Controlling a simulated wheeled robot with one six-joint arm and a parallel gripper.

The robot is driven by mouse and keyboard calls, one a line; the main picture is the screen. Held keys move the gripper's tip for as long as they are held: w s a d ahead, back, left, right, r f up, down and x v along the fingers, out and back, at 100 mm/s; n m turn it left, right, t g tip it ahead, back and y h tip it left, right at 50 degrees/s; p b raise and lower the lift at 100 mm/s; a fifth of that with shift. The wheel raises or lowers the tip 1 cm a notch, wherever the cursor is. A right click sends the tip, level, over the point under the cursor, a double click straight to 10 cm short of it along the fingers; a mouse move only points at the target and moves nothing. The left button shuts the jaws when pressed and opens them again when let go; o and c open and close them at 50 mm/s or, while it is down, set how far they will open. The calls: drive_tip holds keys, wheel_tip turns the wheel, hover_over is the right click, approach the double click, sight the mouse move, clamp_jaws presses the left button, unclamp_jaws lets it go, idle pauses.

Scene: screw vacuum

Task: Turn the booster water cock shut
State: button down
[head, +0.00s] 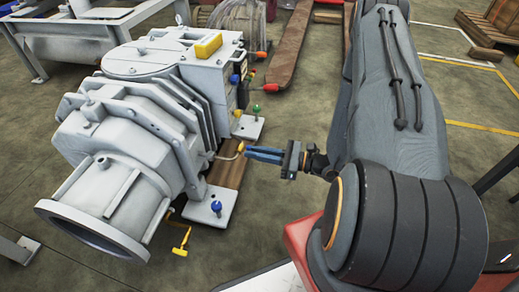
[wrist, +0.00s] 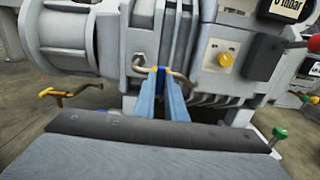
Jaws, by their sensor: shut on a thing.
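My gripper (head: 264,154) reaches left to the near side of the grey vacuum machine. Its blue fingers also show in the wrist view (wrist: 161,88). They are shut on a thin bent lever (head: 231,156) with a yellow grip, which spans both sides of the fingertips in the wrist view (wrist: 181,77). The fingers hide the lever's middle. No label shows that it is the booster water cock. A second bent lever with a yellow end (head: 181,244) hangs lower at the front and is apart from my gripper; it also shows in the wrist view (wrist: 62,93).
The grey machine (head: 150,65) fills the left. A blue knob (head: 216,207) and a green knob (head: 256,108) stand on its feet. A yellow button (wrist: 225,60) and a gauge display (wrist: 286,9) are near the fingers. Open floor (head: 290,205) lies below my gripper.

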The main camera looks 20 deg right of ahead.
drive_tip(key=shift+s, duration=0.1)
drive_tip(key=c, duration=1.8)
unclamp_jaws()
drive_tip(key=p+v, duration=0.2)
drive_tip(key=v, duration=0.5)
drive_tip(key=shift+s+d, duration=0.2)
drive_tip(key=shift+d, duration=0.05)
